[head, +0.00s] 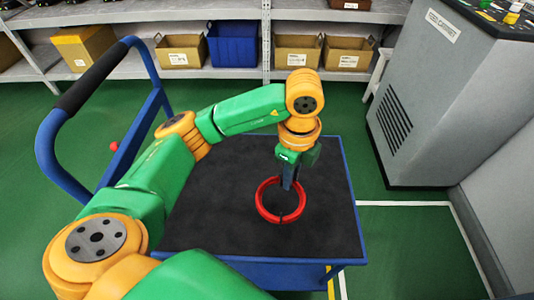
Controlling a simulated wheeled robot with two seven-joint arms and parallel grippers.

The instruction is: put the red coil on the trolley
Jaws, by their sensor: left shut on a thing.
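The red coil (262,207) is a ring over the dark top of the blue trolley (210,225). My left arm reaches in from the left, and my left gripper (288,184) points down at the coil's far side. It is shut on the coil's rim. I cannot tell whether the coil touches the trolley top or hangs just above it. A small dark piece shows at the coil's near edge. My right gripper is not in view.
The trolley's blue handle (48,150) rises at the left. Shelves with cardboard boxes (180,52) and a blue bin (232,45) stand behind. A grey cabinet (435,95) stands at the right. Much of the trolley top around the coil is clear.

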